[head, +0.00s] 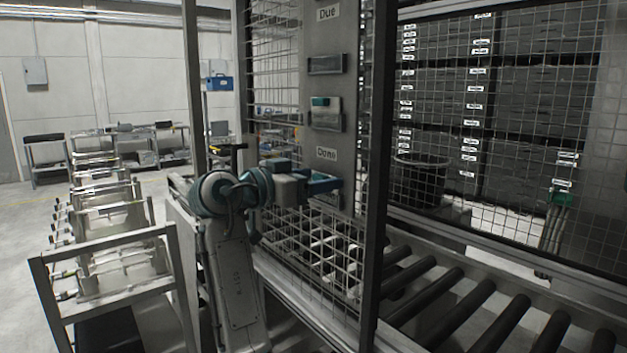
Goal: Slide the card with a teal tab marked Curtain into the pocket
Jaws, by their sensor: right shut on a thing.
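A pale card with a teal tab (320,102) stands in the lower of two dark pockets under the Due label on the grey post. Its marking is too small to read. My right gripper (325,184) has blue fingers and is at the post, just below the Done label (326,154) and below that card. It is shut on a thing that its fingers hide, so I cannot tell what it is. Whether that thing touches a pocket is also hidden. My left gripper is not in view.
The upper pocket (325,64) under the Due label (327,13) looks empty. Wire mesh flanks the post, and a dark upright (376,150) stands close to its right. A roller conveyor (470,300) lies at lower right. Metal racks (105,240) stand at left.

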